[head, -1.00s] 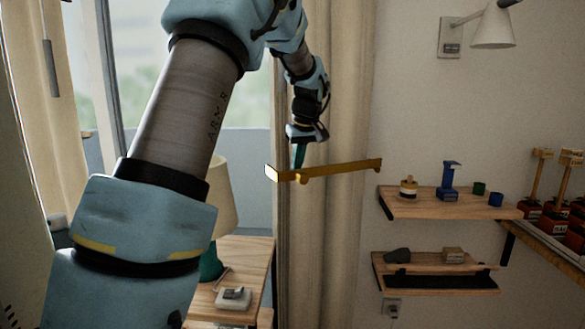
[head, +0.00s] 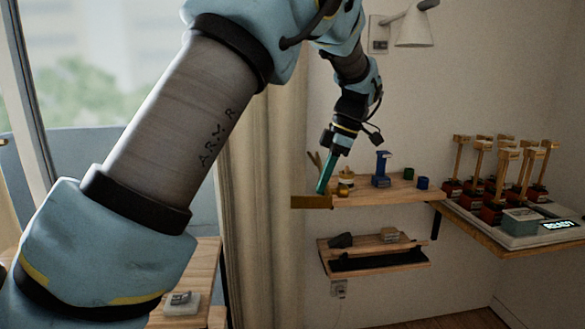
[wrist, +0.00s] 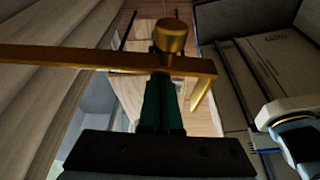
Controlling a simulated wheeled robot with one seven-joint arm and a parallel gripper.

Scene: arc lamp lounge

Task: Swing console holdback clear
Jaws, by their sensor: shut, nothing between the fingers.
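The brass holdback (head: 311,202) shows end-on and foreshortened in the head view, in front of the wall beside the curtain. In the wrist view its bar (wrist: 80,58) runs across from the left edge, with a round knob (wrist: 170,37) near the middle and a bent end at right. My gripper (head: 322,188) has its teal fingers closed and pointing down beside the holdback. In the wrist view the fingers (wrist: 161,84) reach up to the bar under the knob. They look at or against it; contact is not clear.
The beige curtain (head: 262,165) hangs left of the holdback. An upper shelf (head: 400,190) with small items is close behind my gripper, a lower shelf (head: 408,262) below. At right a console (head: 515,234) carries several red-based posts and a lit READY display.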

